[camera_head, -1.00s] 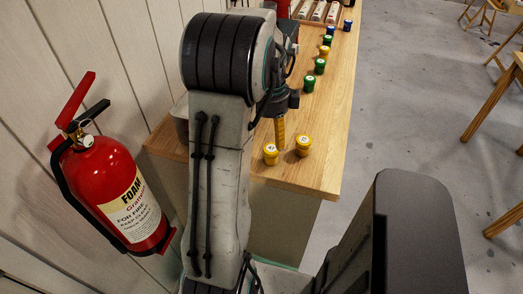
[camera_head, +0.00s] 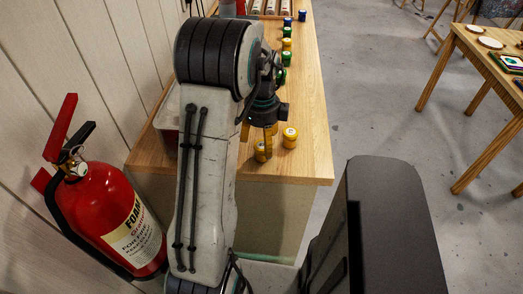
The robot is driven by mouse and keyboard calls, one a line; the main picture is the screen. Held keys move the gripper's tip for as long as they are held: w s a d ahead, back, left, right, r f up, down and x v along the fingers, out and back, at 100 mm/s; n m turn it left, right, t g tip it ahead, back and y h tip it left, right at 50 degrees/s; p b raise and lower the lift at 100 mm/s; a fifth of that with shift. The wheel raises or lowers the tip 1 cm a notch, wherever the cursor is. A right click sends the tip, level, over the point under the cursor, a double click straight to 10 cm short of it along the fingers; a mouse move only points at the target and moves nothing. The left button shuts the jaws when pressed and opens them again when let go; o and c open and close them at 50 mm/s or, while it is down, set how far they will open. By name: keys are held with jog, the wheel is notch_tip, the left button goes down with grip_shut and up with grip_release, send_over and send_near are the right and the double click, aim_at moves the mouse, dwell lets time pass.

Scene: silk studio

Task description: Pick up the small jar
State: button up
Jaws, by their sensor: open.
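Several small jars stand in a row on the wooden counter (camera_head: 305,165). One yellow jar (camera_head: 290,138) with a pale lid mark stands near the front end, just right of my gripper. Another yellow jar (camera_head: 260,153) is at my gripper's fingers and partly hidden by them. My gripper (camera_head: 260,142) points down, open, with yellowish fingers. I cannot tell whether the fingers touch that jar or are around it. Green jars (camera_head: 282,76), another yellow jar (camera_head: 287,44) and blue jars (camera_head: 302,15) stand farther back.
A red fire extinguisher (camera_head: 112,215) is at the left by the panelled wall (camera_head: 75,40). A grey bin (camera_head: 167,125) sits on the counter's left side, partly hidden by my arm. A second table (camera_head: 480,60) stands at the right across open grey floor (camera_head: 385,105).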

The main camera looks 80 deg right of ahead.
aim_at(262, 145)
jog(key=shift+a+f, duration=0.1)
jog(key=shift+f, duration=2.05)
jog(key=shift+c, duration=0.4)
jog(key=c, duration=1.2)
jog(key=shift+c, duration=0.2)
